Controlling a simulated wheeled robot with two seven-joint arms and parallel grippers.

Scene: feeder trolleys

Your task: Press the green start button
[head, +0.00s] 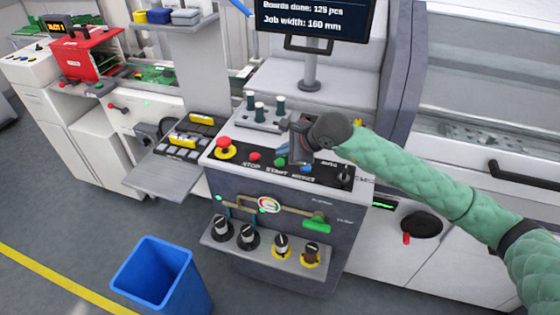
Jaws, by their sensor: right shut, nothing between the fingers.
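The green start button (280,161) is on the sloped dark panel of the grey control console (222,183), above the printed word START. My right gripper (296,156) is shut and empty, pointing down over the panel just right of the green button. I cannot tell whether its fingertips touch the panel or hover over it. The gripper partly covers the area right of the button. A red stop button (255,156) sits left of the green one. My left gripper is not in view.
A red emergency mushroom button (224,143) on a yellow base is at the panel's left. Small dark-topped posts (259,112) stand behind the panel, close to my gripper. A monitor (313,20) rises behind. A blue bin (163,277) stands on the floor.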

